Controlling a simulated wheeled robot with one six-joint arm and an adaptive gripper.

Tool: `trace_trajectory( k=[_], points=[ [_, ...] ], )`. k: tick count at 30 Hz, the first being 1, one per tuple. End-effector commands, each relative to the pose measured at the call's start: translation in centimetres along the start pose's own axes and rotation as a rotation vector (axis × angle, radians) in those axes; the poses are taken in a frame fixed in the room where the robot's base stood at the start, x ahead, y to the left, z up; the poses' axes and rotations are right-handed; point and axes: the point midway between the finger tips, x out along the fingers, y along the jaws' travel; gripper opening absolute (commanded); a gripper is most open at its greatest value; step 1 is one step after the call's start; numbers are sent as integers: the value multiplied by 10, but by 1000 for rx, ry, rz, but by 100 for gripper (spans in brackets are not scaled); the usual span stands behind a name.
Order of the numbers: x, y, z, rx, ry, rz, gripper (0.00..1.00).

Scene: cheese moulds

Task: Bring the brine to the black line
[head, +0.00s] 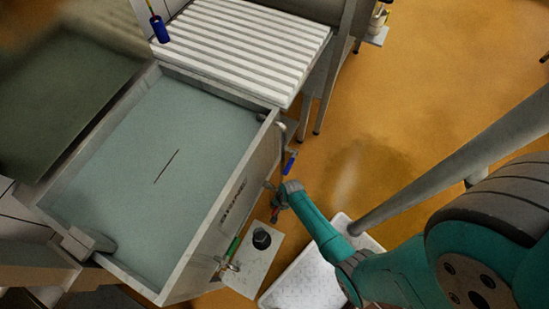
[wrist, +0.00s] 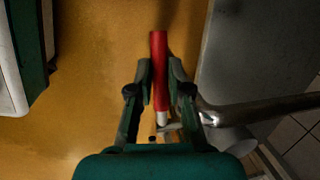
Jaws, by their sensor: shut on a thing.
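The brine (head: 150,135) is a flat blue-grey liquid in a wide metal vat (head: 192,256). A short thin black line (head: 167,166) shows near the middle of it; I cannot tell its depth against the surface. My gripper (head: 279,203) is at the vat's outer right wall, low down. In the wrist view, my gripper (wrist: 160,88) is shut on a red valve handle (wrist: 158,50), with one finger on each side. The handle's red end sticks out beyond the fingertips. In the head view the handle is mostly hidden.
A blue handle (head: 290,162) and a green handle (head: 234,246) sit on pipes along the same wall. A dark round cup (head: 262,238) stands on a pale plate below. A white tray (head: 300,280) lies near my arm. A ribbed white draining board (head: 240,45) adjoins the vat.

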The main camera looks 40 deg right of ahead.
Motion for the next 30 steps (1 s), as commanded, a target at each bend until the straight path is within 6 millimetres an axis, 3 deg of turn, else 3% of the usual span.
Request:
trace_trajectory(
  k=[12, 28, 29, 30],
  points=[
    [13, 3, -2, -39, 195, 16, 0],
    [14, 3, -3, -41, 222, 17, 0],
    [14, 3, -3, -41, 221, 17, 26],
    [14, 3, -3, -41, 221, 17, 36]
  ],
)
